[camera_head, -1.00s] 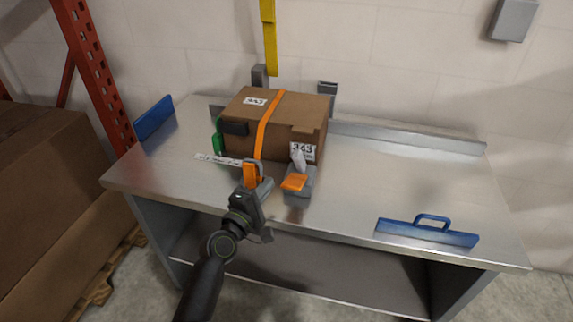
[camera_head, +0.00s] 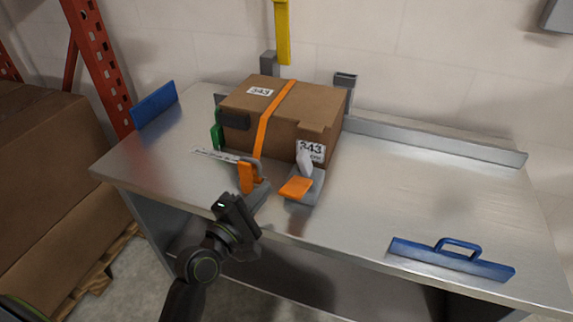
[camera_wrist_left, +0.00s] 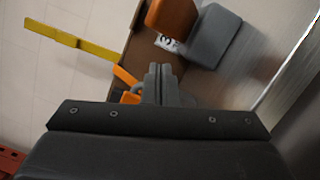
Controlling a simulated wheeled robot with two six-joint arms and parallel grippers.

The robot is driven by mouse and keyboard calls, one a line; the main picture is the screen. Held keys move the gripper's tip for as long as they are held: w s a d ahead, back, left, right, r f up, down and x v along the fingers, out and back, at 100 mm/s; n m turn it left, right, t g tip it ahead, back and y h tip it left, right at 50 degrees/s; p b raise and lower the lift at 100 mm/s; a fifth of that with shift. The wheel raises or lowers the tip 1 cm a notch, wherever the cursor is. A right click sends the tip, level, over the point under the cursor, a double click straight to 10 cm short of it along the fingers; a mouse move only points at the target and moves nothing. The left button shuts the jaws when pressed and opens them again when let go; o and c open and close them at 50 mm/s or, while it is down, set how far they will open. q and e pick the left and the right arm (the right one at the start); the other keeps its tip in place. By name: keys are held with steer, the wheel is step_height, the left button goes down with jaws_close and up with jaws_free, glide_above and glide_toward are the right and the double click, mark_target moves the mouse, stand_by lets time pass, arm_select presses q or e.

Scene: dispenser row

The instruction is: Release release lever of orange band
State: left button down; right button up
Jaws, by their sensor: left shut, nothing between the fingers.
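A brown cardboard box (camera_head: 285,108) stands on the steel table with an orange band (camera_head: 265,126) strapped over it. At the band's lower front end is an orange release lever (camera_head: 246,178) beside a grey buckle frame (camera_head: 257,166). My left gripper (camera_head: 264,189) is just in front and to the right of the lever; I cannot tell whether it touches. In the left wrist view its fingers (camera_wrist_left: 158,75) are shut with nothing between them. Orange parts (camera_wrist_left: 128,96) show partly hidden behind the fingers. My right gripper is not in view.
A grey dispenser with an orange flap (camera_head: 296,187) stands close to the right of my left gripper. A blue handled plate (camera_head: 452,259) lies at the table's front right. A yellow strip (camera_head: 283,30) hangs behind the box. The table's right half is mostly clear.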

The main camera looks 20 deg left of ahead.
mark_target(305, 164)
arm_select(q)
steer(key=p+x, duration=0.1)
steer(key=x, duration=0.8)
steer(key=shift+w+d, duration=0.15)
steer(key=shift+w, duration=0.4)
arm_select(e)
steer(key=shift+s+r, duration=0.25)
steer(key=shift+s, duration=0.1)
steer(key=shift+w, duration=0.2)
